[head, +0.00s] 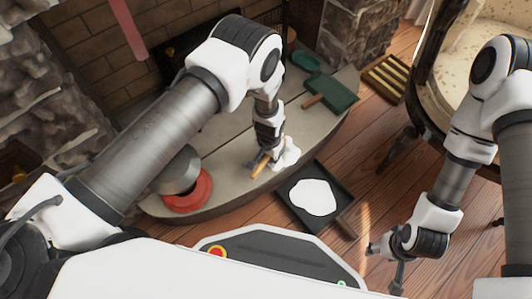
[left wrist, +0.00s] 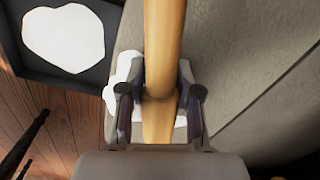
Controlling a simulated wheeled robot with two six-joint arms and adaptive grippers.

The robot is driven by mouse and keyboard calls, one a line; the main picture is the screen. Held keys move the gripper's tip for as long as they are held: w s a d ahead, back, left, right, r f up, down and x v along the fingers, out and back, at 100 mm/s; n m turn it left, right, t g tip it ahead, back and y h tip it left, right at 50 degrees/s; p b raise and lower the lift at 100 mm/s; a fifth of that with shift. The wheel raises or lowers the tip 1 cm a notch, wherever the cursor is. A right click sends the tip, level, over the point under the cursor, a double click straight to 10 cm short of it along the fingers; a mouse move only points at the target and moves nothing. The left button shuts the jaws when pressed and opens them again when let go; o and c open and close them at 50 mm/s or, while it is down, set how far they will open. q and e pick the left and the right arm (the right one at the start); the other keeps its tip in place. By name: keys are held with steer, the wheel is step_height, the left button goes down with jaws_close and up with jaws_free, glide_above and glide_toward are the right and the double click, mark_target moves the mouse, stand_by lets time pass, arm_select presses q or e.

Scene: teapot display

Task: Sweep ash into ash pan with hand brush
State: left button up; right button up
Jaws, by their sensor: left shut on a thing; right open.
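The hand brush's wooden handle (head: 259,166) is held in my left gripper (head: 267,150) over the stone hearth. The handle runs between the fingers in the left wrist view (left wrist: 165,45); the bristles cannot be made out. White ash (head: 289,151) lies on the hearth beside the gripper, near the edge, partly hidden by it. The dark ash pan (head: 284,194) is on the wood floor just off the hearth's edge, with a white heap of ash (head: 312,196) in it. The pan also shows in the left wrist view (left wrist: 32,62). My right gripper (head: 384,252) is open and empty above the floor.
A green flat object (head: 332,94) with a wooden handle and a green dish (head: 306,62) lie farther back on the hearth. A red round object (head: 190,196) is at the hearth's left. A slatted floor vent (head: 385,78) and a chair (head: 470,50) stand at the right.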

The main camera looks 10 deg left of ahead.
mark_target(280, 171)
arm_select(q)
steer(key=shift+s+d+p, duration=0.45)
steer(key=shift+s+d, duration=0.45)
steer(key=shift+d, duration=0.2)
steer(key=shift+s+d+r+p, duration=0.2)
steer(key=shift+d+p, duration=0.05)
steer(key=shift+p, duration=0.65)
steer(key=d+p, duration=0.1)
steer(key=p, duration=0.1)
steer(key=s+p, duration=0.1)
steer(key=p, duration=0.1)
steer(key=shift+s+d+f, duration=0.15)
steer(key=shift+d+f, duration=0.05)
steer(key=shift+d, duration=0.2)
step_height(280, 171, up, 4)
steer(key=p, duration=0.3)
steer(key=shift+f, duration=0.2)
